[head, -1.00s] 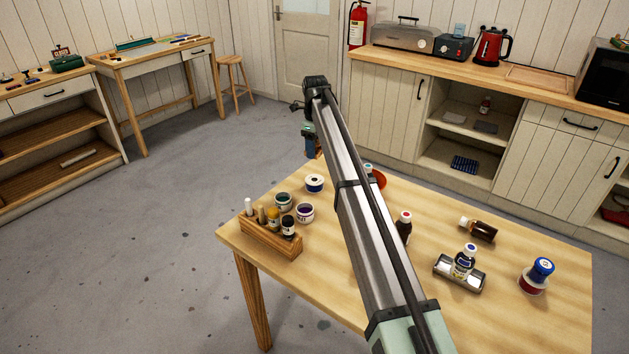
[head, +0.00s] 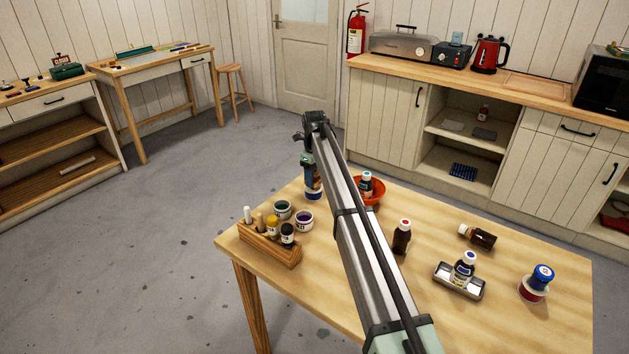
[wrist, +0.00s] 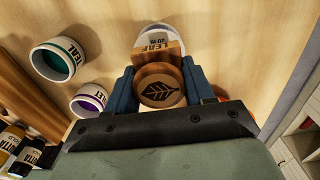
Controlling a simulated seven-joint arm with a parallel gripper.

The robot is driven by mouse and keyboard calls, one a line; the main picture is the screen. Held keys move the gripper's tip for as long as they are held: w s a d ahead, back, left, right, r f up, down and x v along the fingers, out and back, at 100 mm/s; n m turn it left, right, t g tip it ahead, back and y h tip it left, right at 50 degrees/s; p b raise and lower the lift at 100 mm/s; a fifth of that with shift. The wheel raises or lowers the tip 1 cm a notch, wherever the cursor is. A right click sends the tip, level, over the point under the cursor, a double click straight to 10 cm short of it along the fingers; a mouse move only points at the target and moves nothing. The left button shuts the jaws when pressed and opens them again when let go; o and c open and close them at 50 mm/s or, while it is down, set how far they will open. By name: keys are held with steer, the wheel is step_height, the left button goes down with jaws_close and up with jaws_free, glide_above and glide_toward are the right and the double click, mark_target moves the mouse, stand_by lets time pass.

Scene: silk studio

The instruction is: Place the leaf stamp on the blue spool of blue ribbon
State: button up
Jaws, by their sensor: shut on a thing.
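My gripper (wrist: 165,92) is shut on the leaf stamp (wrist: 160,84), a wooden piece with a dark leaf on its round face. In the head view my gripper (head: 312,182) is low over the far left of the table.
White pots with teal (head: 282,210) and purple (head: 304,220) insides stand close by, near a wooden rack of bottles (head: 270,250). An orange-red bowl (head: 378,191) holds a bottle. A dark bottle (head: 402,237), a tray (head: 459,285) and a blue-topped stack (head: 540,280) stand to the right.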

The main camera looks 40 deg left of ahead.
steer(key=shift+f, duration=0.85)
steer(key=shift+f, duration=0.1)
steer(key=o, duration=1)
steer(key=shift+o, duration=0.2)
step_height(320, 180, up, 12)
steer(key=shift+r, duration=0.1)
